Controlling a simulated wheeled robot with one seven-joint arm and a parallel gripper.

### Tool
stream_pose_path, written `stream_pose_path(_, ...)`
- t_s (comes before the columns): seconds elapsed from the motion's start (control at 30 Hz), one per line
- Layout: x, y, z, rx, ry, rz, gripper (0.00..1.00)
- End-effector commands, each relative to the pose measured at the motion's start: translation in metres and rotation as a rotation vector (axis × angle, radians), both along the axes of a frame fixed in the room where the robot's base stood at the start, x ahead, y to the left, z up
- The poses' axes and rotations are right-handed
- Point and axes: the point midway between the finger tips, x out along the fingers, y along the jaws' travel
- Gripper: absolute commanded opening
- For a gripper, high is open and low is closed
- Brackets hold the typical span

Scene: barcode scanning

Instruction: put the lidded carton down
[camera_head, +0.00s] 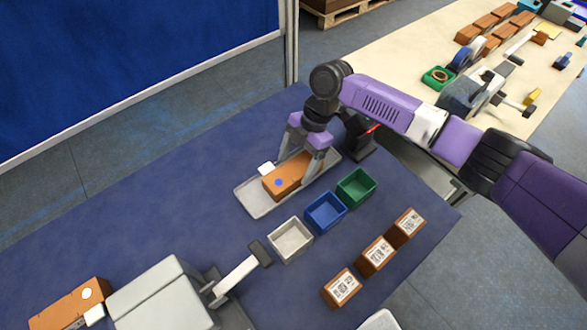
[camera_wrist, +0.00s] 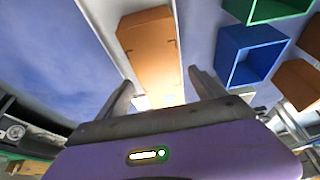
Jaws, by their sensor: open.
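An orange-brown carton (camera_head: 284,180) with a blue dot on it lies on a shallow grey tray (camera_head: 254,204) on the blue table. A small white piece (camera_head: 266,169) shows at its far left end. My gripper (camera_head: 294,168) is over the tray end of the carton, its fingers spread and pointing down. In the wrist view the carton (camera_wrist: 150,50) lies ahead between the lines of the two open fingers (camera_wrist: 163,90), with a gap on either side. I cannot tell whether a finger touches it.
Grey (camera_head: 290,241), blue (camera_head: 325,213) and green (camera_head: 356,188) bins stand right of the tray. A dark device with a red light (camera_head: 371,129) is behind my gripper. Another carton (camera_head: 68,308) and a grey machine (camera_head: 160,297) are at lower left.

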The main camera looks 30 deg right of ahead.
Motion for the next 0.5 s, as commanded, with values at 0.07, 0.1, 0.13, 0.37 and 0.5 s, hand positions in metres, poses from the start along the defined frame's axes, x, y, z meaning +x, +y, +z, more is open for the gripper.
stream_pose_path(0.07, 0.003, -0.008, 0.013, -0.003, -0.004, 0.001, 0.78)
stream_pose_path(0.1, 0.003, -0.011, 0.021, -0.003, -0.005, 0.002, 0.78)
stream_pose_path(0.13, 0.003, -0.013, 0.027, -0.003, -0.003, 0.001, 0.78)
stream_pose_path(0.37, 0.006, -0.028, 0.068, -0.003, -0.003, 0.000, 0.78)
stream_pose_path(0.5, 0.007, -0.034, 0.082, -0.001, 0.000, 0.000, 0.78)
